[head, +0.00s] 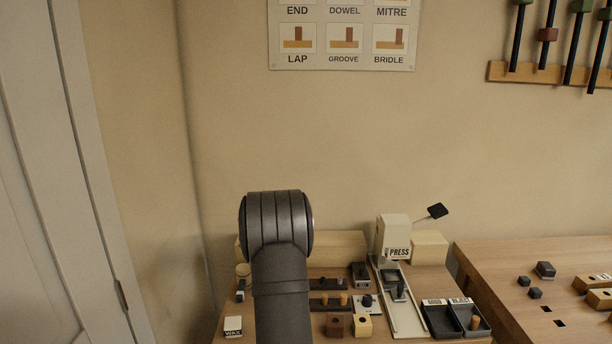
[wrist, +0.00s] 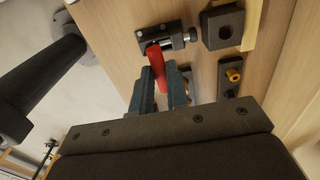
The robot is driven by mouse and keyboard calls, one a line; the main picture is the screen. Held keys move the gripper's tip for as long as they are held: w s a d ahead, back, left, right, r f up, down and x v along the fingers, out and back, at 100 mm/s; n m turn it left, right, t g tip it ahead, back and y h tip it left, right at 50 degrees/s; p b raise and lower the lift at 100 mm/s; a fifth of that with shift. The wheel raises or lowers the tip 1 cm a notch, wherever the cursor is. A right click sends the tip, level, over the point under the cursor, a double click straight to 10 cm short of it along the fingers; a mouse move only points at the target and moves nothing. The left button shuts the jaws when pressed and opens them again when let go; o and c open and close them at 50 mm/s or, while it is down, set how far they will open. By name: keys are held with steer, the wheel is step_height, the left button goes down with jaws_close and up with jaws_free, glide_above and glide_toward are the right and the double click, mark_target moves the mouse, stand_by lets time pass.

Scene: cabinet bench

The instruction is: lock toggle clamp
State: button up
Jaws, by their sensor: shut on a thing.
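The toggle clamp (wrist: 147,36) shows in the wrist view, a dark metal base on the wooden bench with a red handle (wrist: 156,62). My gripper (wrist: 164,84) is shut on the red handle, with a finger on either side of it. The lower end of the handle is between the fingers and partly hidden. I cannot tell the exact angle of the handle. In the head view my own arm blocks the sight of the gripper and the clamp.
In the head view, the white press (head: 394,234), dark bins (head: 438,318) and a wax box (head: 233,326) stand on the bench.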

steer(key=shift+s, duration=0.5)
steer(key=shift+s+f, duration=0.25)
steer(key=shift+s, duration=0.45)
steer(key=shift+o, duration=0.2)
steer(key=shift+s+f, duration=0.4)
steer(key=shift+s, duration=0.1)
